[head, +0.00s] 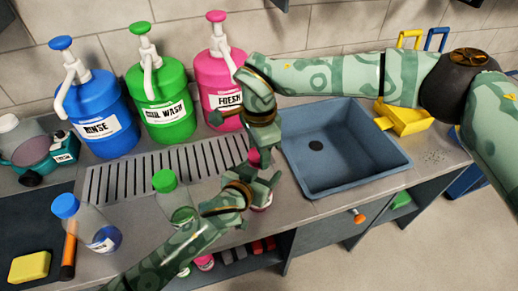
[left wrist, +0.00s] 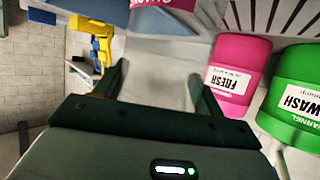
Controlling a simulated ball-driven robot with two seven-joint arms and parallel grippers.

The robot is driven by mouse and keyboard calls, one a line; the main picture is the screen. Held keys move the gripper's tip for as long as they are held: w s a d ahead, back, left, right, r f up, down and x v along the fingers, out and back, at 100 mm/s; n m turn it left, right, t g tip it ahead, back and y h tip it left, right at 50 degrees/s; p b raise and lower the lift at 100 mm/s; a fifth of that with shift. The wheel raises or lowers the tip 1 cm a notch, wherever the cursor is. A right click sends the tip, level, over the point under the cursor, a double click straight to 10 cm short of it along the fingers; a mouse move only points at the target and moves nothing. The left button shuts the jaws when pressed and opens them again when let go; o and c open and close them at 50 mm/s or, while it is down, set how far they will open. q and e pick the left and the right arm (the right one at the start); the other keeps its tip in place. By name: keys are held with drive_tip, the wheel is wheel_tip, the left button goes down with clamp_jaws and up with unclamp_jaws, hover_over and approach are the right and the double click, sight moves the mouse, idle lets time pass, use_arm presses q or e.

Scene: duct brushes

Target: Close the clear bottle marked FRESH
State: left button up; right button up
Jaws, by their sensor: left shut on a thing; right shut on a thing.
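The clear bottle marked FRESH (head: 263,206) is mostly hidden in the head view, with a little pink showing below my left gripper. My left gripper (head: 262,186) is shut around its body above the counter's front edge. In the left wrist view the pale bottle body (left wrist: 160,75) stands between the fingers, with pink at the top edge. My right gripper (head: 262,146) points down from above and is shut on a small pink cap (head: 254,158). The cap is just above my left gripper; I cannot tell whether it touches the bottle neck.
Large pink (head: 212,75), green (head: 160,95) and blue (head: 98,110) dispensers stand at the back. A green-capped bottle (head: 165,182) and a blue-capped bottle (head: 100,235) stand at the front left. A blue-grey sink (head: 350,178) and yellow dustpan (head: 408,118) lie to the right.

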drive_tip(key=o, duration=1.1)
drive_tip(key=shift+r, duration=0.1)
drive_tip(key=shift+r, duration=2.2)
drive_tip(key=shift+c, duration=0.6)
wheel_tip(320, 180, up, 4)
drive_tip(key=n, duration=0.3)
drive_tip(key=shift+f, duration=0.25)
drive_tip(key=shift+f, duration=0.1)
drive_tip(key=shift+f, duration=3.95)
